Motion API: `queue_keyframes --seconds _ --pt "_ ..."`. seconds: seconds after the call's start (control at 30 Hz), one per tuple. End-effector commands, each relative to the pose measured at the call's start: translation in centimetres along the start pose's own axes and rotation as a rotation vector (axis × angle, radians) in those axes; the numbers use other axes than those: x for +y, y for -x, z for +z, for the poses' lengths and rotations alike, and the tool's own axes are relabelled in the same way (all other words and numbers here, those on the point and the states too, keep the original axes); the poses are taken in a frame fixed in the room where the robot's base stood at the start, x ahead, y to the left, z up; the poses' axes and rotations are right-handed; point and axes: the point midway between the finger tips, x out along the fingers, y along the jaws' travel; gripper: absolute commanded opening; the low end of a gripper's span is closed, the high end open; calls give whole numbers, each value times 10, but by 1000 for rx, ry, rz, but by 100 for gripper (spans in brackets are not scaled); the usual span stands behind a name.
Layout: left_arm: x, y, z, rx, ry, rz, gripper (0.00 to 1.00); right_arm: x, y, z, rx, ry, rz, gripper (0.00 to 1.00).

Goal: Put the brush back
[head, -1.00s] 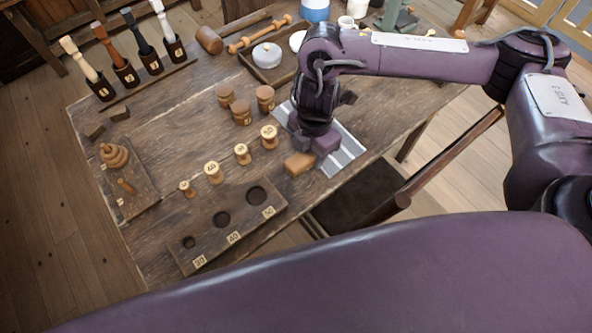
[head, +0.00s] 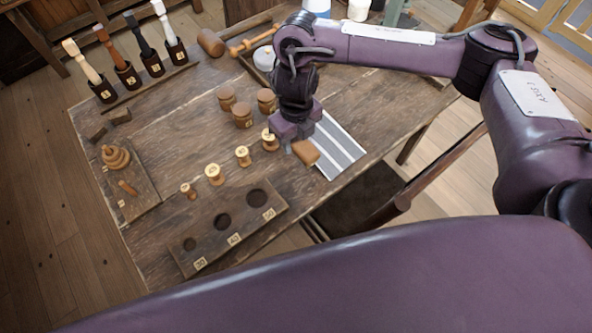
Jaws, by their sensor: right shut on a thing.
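My right gripper (head: 292,136) points down over the middle right of the table in the head view. It is shut on a small brown wooden block (head: 306,152), which seems to be the brush. The block sticks out below the jaws at the left edge of the striped cloth (head: 343,150). Any bristles are hidden, and I cannot tell whether it touches the table. My left gripper is not in view.
Several spools (head: 214,174) stand left of the gripper, some very close. In front lies a board with three holes (head: 229,229). A pegged board (head: 143,198) with stacked rings is at left. Handled tools stand in cups (head: 129,76) at back left. A tray (head: 262,80) lies behind.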

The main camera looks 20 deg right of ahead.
Motion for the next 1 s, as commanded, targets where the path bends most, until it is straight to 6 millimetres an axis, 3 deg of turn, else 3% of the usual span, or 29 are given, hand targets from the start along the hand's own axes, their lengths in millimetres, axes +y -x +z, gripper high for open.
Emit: queue_keyframes --seconds 0.03,0.1,0.33,0.57,0.8,1.0 --pt "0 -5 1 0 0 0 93 2 -20 -3 9 -4 5 13" --pt "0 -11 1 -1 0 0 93 2 -39 -2 7 -4 5 13" --pt "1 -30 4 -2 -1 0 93 1 -96 -2 4 -5 3 13" --pt "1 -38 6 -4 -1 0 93 0 -116 0 0 -2 1 13" --pt "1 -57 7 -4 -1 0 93 1 -150 0 1 -3 2 13" --pt "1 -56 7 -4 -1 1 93 0 -151 0 -1 -3 0 13"
